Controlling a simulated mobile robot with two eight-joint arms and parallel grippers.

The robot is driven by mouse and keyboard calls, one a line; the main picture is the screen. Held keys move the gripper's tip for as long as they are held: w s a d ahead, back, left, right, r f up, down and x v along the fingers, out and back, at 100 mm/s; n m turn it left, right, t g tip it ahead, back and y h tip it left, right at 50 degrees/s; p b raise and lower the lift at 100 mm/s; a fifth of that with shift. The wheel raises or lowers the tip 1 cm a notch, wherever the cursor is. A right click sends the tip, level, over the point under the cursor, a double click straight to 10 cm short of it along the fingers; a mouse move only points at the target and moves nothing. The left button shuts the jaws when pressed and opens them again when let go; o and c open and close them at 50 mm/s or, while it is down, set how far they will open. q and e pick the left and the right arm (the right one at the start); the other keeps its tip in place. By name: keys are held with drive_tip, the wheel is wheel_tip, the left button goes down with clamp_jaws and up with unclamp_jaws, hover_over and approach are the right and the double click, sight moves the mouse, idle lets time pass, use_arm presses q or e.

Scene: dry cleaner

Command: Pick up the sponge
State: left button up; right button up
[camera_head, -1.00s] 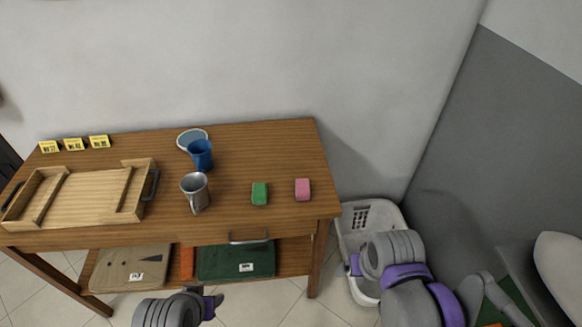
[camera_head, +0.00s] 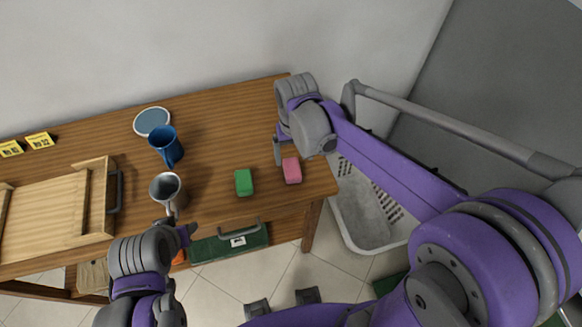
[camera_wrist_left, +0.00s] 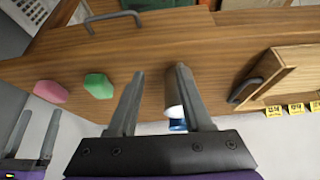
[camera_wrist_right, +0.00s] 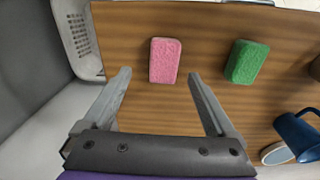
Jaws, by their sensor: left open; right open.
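A pink sponge (camera_head: 292,170) and a green sponge (camera_head: 243,182) lie apart on the right part of the wooden table. My right gripper (camera_head: 279,152) is open and empty, just beside the pink sponge at its upper left in the head view. In the right wrist view the pink sponge (camera_wrist_right: 165,60) appears just beyond and between the open fingertips, and the green sponge (camera_wrist_right: 246,62) lies to the right. My left gripper (camera_head: 188,233) is open near the table's front edge. The left wrist view also shows the pink sponge (camera_wrist_left: 51,91) and green sponge (camera_wrist_left: 98,86), left of its fingers.
A metal mug (camera_head: 167,190) stands near my left gripper, with a blue mug (camera_head: 165,144) and a round blue disc (camera_head: 152,121) behind. A wooden tray (camera_head: 50,215) fills the table's left. A pale basket (camera_head: 365,225) stands on the floor right of the table (camera_head: 225,115).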

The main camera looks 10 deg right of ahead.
sight(292, 166)
drive_tip(key=shift+w+f, duration=0.2)
drive_tip(key=shift+f, duration=0.5)
drive_tip(key=f, duration=0.5)
drive_tip(key=shift+w+a, duration=0.1)
drive_tip(key=shift+a, duration=0.2)
drive_tip(key=c, duration=1.4)
drive_tip(key=shift+r, duration=0.1)
drive_tip(key=shift+r, duration=0.1)
wheel_tip(292, 166, up, 10)
drive_tip(key=shift+f+p, duration=0.1)
drive_tip(key=shift+p, duration=0.2)
